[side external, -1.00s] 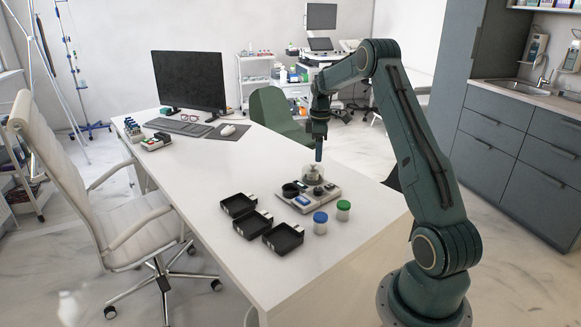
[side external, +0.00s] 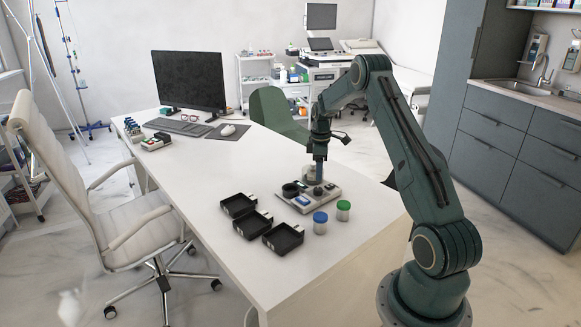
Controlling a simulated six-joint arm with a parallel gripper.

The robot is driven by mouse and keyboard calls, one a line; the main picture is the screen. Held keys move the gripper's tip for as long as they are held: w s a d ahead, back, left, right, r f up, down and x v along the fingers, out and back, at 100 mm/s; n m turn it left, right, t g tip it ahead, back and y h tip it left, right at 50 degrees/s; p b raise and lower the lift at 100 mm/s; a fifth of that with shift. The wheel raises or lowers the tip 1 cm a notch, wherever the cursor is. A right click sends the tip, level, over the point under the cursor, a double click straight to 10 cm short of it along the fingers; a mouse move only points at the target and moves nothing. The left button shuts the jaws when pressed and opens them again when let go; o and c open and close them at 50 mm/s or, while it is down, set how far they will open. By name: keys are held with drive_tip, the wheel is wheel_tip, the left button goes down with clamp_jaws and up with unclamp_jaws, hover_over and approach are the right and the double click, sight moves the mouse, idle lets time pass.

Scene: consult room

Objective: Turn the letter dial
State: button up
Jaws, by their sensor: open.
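A small grey device (side external: 311,203) lies on the white desk, with a blue display panel (side external: 301,201) on its front left. A dark round cup-like part (side external: 290,190) sits on its left, and a pale, partly see-through round part stands at its back. A small dark knob (side external: 318,191) is on its top; which part is the letter dial, and any letters, are too small to tell. My gripper (side external: 319,181) points straight down just above the knob, open, with nothing seen in it. It partly hides the back round part; whether it touches the knob I cannot tell.
Three black open trays (side external: 284,238) lie left of the device. A blue-capped jar (side external: 320,223) and a green-capped jar (side external: 343,210) stand in front of it. A monitor (side external: 189,80) and keyboard (side external: 185,127) are farther back. The desk's middle is clear.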

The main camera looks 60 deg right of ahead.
sight(318, 189)
drive_tip(key=shift+f, duration=3.55)
drive_tip(key=c, duration=1)
